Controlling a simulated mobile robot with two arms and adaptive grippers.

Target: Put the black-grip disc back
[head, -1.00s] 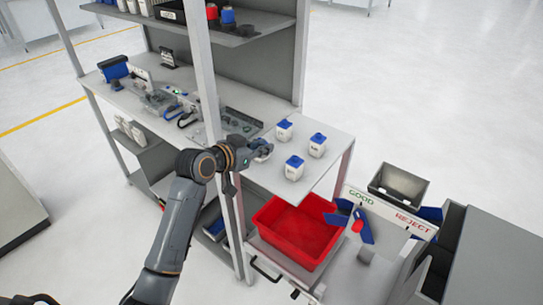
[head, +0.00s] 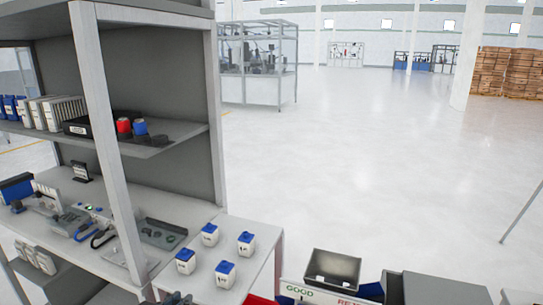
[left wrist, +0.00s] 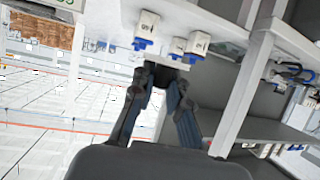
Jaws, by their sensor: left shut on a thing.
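My left gripper (head: 177,298) shows only at the bottom edge of the head view, in front of the bench. In the left wrist view its fingers (left wrist: 164,82) close on a dark piece (left wrist: 163,73), which fits the black-grip disc; its shape is mostly hidden by the fingers. A red-topped piece (head: 123,126) and a blue-topped piece (head: 140,127) stand on the upper shelf (head: 182,131). A low dark thing (head: 158,140) sits to their right; I cannot tell if it is an empty holder. My right gripper is not in view.
Several white jars with blue lids (head: 246,243) stand on the bench's right end, close to my gripper. A rack post (head: 112,150) rises before the shelf. A black bin (head: 333,268) stands right, above the GOOD and REJECT labels.

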